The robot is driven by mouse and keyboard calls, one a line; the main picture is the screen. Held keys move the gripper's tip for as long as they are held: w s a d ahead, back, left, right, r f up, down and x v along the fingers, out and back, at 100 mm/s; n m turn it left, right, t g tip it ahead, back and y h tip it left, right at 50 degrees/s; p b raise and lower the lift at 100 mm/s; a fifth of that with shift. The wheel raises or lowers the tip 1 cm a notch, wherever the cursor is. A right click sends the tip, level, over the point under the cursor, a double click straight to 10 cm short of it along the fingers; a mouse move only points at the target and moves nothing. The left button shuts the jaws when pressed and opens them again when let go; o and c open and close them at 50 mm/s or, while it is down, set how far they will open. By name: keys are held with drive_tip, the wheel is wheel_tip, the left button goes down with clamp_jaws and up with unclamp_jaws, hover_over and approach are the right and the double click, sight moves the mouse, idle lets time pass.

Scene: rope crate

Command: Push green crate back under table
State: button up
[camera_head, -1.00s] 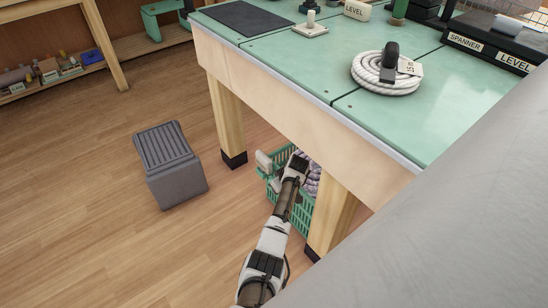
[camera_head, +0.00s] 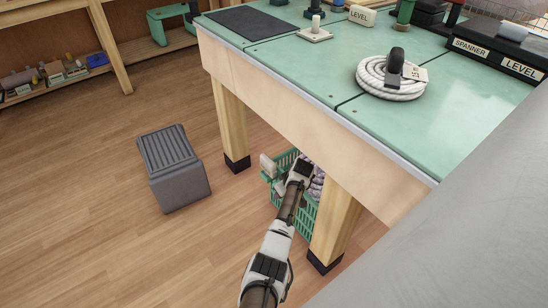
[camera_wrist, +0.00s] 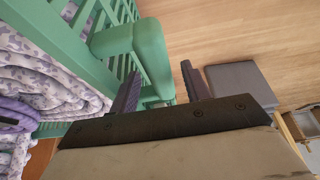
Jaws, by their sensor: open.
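The green slatted crate (camera_head: 305,212) is on the floor between two wooden table legs, with part of it under the table's (camera_head: 290,118) edge. My gripper (camera_head: 284,168) is at the crate's near upper side, and my arm hides much of the crate. In the wrist view the crate's green wall (camera_wrist: 60,35) fills the left, with a thick green block (camera_wrist: 137,40) jutting from it. My gripper (camera_wrist: 160,88) is open; its two dark fingers are spread, with the block's lower end close to the gap. I cannot tell whether they touch it.
Patterned rope (camera_wrist: 35,85) lies in the crate. A wooden leg (camera_head: 335,228) stands close right of the crate, another (camera_head: 230,120) to its left. A grey ribbed stool (camera_head: 172,168) stands on the floor at left. Floor between stool and crate is clear. Coiled white rope (camera_head: 375,85) lies on the table.

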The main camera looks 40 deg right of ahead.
drive_tip(key=a+p, duration=1.4)
drive_tip(key=a, duration=1.7)
drive_tip(key=p+v, duration=1.6)
drive_tip(key=shift+p, duration=0.4)
drive_tip(key=shift+w, duration=0.1)
